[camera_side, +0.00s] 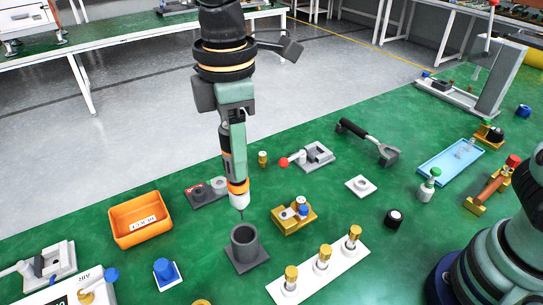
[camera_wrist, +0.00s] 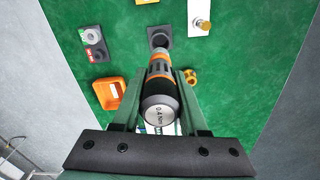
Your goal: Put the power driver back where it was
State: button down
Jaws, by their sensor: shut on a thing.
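The power driver (camera_side: 238,190) is black and white with orange bands and a thin bit pointing down. My gripper (camera_side: 232,140) is shut on its body and holds it nearly upright. In the wrist view the driver (camera_wrist: 158,95) sits between the two fingers of my gripper (camera_wrist: 160,105), its round labelled end cap toward the camera. A dark grey round holder (camera_side: 244,246) on a square base stands on the green mat. The bit tip is just above the holder's open mouth in the side view. The holder also shows in the wrist view (camera_wrist: 159,38), beyond the driver's far end.
An orange bin (camera_side: 140,219) stands left of the holder. A brass fixture (camera_side: 294,215) is close on its right, and a white strip with brass-topped pieces (camera_side: 318,267) lies in front right. A dark plate with round parts (camera_side: 207,191) is behind left. Some green mat is clear between them.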

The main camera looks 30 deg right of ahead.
aim_at(240, 204)
notch_tip(240, 204, down, 11)
jog(key=shift+r, duration=0.15)
dwell(0.5)
jog(key=shift+c, duration=2.2)
grip_release()
